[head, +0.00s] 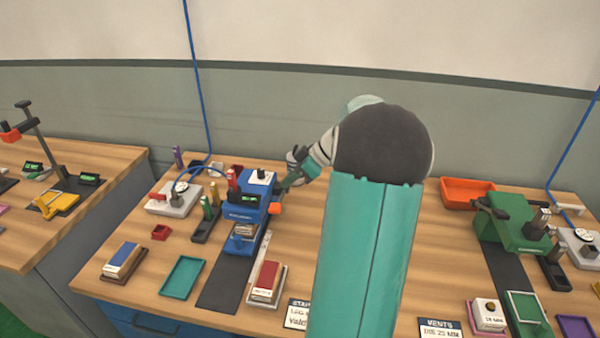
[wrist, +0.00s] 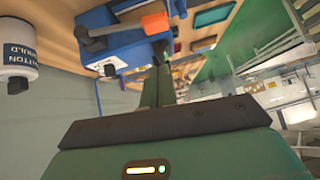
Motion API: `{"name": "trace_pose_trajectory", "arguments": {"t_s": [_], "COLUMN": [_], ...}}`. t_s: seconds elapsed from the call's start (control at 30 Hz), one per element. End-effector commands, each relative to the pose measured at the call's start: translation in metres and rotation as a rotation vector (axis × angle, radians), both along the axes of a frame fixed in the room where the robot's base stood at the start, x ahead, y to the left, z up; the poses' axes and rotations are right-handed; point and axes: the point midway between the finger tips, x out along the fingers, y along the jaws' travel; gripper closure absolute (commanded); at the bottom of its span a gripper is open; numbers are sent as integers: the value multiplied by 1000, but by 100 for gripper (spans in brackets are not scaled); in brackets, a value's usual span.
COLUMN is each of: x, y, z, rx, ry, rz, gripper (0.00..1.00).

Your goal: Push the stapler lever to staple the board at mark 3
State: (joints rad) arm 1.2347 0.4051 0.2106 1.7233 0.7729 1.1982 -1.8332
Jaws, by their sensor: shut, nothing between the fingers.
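The blue machine (head: 240,203), which I take to be the stapler, stands on the left part of the middle bench. Its dark lever with an orange end (head: 274,208) sticks out on the right side; in the wrist view the lever (wrist: 120,28) and its orange tip (wrist: 155,23) show near the top. My gripper (head: 283,187) is shut and empty, just right of the machine. In the wrist view my fingers (wrist: 160,88) point toward the machine close to the lever; I cannot tell whether they touch. A small piece (head: 243,236) sits at the machine's front. Mark 3 is not readable.
A dark strip (head: 228,285), a teal tray (head: 182,277) and a red block on a holder (head: 265,282) lie in front. A labelled white container (wrist: 17,62) is close by in the wrist view. An orange bin (head: 466,191) and a green machine (head: 512,225) stand right.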

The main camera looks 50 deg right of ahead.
Motion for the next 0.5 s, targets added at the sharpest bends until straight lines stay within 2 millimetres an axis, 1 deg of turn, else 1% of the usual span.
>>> {"name": "trace_pose_trajectory", "arguments": {"t_s": [0.03,0.17,0.33,0.4,0.5], "x": [6,21,20,20,20], "y": [5,15,17,17,18], "z": [-8,-26,-52,-59,-64], "rx": [2,2,3,1,0], "ry": [1,2,2,2,1], "rz": [2,3,-1,-1,-1], "gripper": [100,100,100,100,100]}}
